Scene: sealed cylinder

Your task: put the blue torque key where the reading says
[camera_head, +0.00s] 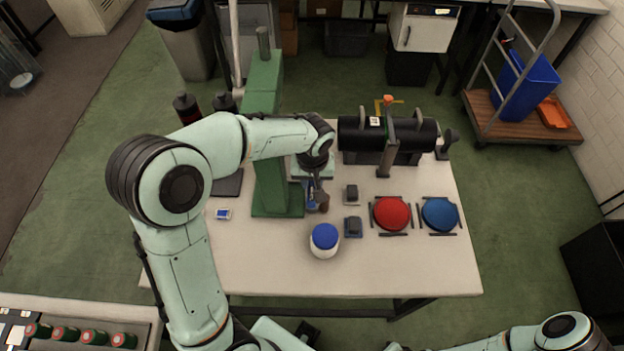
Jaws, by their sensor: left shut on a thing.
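My left gripper (318,203) is low over the table (410,270), just right of the green press-like stand (268,140). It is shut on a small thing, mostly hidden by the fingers. Some blue (310,196) shows beside the fingertips; I cannot tell whether it is the blue torque key. Two small dark blocks stand to the right: one on a pale pad (351,193), one on a bluish pad (353,227). A black cylinder (352,134) lies at the back with a small white label (375,121), too small to read. My right gripper is out of view.
A white jar with a blue lid (324,238) stands in front of the gripper. A red disc (391,214) and a blue disc (439,214) lie at the right between dark bars. A small display (223,214) lies at the left. The table's front strip is clear.

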